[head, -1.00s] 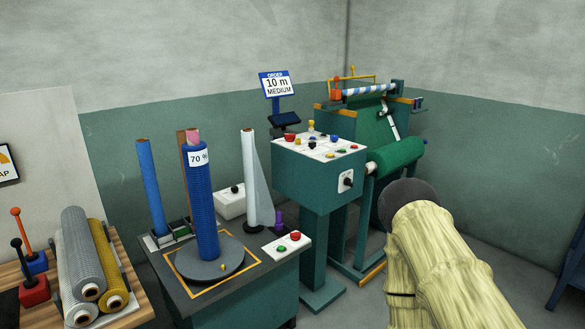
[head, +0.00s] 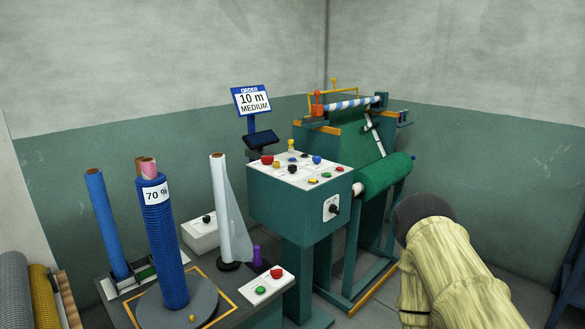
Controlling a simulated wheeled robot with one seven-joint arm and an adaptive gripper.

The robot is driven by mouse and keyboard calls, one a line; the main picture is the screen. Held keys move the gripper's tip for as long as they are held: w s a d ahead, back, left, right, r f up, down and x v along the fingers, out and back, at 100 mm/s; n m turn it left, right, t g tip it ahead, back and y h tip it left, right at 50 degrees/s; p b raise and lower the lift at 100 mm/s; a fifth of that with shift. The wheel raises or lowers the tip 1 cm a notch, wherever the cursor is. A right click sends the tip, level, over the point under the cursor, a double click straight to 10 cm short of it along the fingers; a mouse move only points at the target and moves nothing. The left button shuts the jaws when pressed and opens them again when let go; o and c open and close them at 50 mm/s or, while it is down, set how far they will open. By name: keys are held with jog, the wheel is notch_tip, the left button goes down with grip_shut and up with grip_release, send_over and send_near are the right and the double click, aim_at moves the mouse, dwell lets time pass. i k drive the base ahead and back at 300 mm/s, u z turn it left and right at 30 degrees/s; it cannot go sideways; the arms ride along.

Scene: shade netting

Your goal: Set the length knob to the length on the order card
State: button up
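The order card (head: 251,100) stands on a post behind the control box and reads "10 m MEDIUM". The teal control box (head: 280,207) has a black knob (head: 333,208) on a white plate on its front face. The plate's markings are too small to read. Several coloured buttons and knobs sit on its sloped white top panel (head: 285,167), and I cannot tell from their labels which one sets length. My arm shows at the lower right in a pale yellow cover, apart from the box. My gripper's fingers are not visible.
A bench at the lower left holds a blue roll marked 70 % (head: 165,240) on a turntable, a white roll (head: 219,205) and a small panel with red and green buttons (head: 265,284). A green netting roll (head: 385,177) is on the machine behind the box.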

aim_at(291, 168)
jog(key=z, duration=0.2)
jog(key=k, duration=0.45)
jog(key=z, duration=1.1)
jog(key=i, duration=1.1)
jog(key=u, duration=1.2)
jog(key=i, duration=0.7)
jog(key=u, duration=0.8)
